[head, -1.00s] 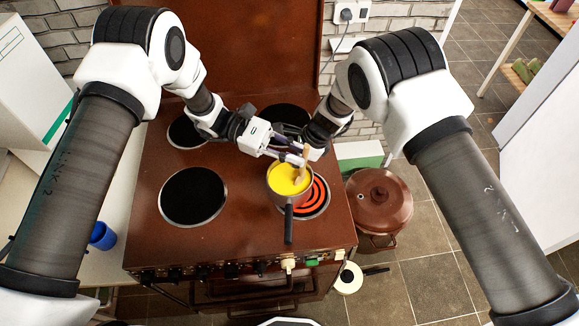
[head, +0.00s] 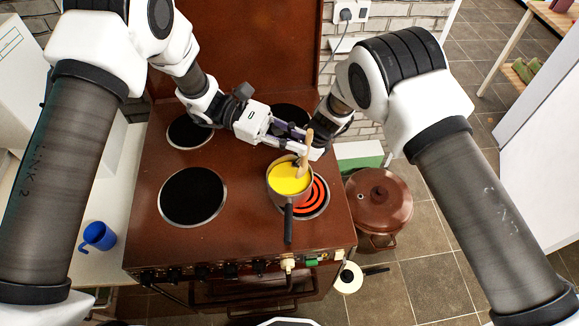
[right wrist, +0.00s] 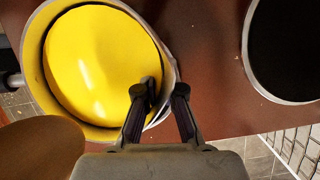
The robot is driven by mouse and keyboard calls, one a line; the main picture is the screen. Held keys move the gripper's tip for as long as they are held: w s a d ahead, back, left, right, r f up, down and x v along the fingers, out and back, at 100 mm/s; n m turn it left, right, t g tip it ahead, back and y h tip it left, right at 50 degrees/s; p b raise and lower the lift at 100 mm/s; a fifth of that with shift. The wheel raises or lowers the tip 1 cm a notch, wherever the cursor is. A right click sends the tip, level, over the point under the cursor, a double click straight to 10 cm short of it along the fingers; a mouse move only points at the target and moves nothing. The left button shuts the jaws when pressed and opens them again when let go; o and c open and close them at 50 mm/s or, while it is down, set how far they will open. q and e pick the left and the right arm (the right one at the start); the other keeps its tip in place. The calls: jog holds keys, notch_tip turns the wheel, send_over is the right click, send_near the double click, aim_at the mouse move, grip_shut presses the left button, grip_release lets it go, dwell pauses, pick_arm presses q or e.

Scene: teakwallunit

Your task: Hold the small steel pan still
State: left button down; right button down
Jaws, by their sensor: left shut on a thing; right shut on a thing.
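The small steel pan (head: 270,186) stands on the glowing front right burner, its dark handle (head: 288,222) pointing to the stove's front. Yellow contents (head: 288,180) fill much of it, also seen in the right wrist view (right wrist: 100,60). My right gripper (right wrist: 163,92) is shut on the pan's rim, one finger inside the wall and one outside. In the head view it is largely hidden behind the left gripper. My left gripper (head: 304,140) is shut on a wooden spoon (head: 303,160), whose lower end is over or in the yellow contents.
The brown stove has a dark front left burner (head: 192,195) and two rear ones. A lidded brown pot (head: 378,200) stands to the right. A blue mug (head: 99,236) is on the pale counter at left. A cream pan (head: 348,278) lies low at front right.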

pick_arm(q)
jog(key=shift+r, duration=0.15)
dwell(0.4)
notch_tip(320, 180, up, 5)
jog(key=shift+f, duration=0.1)
dwell(0.3)
pick_arm(e)
jog(key=shift+c, duration=2.1)
grip_release()
jog(key=v, duration=0.8)
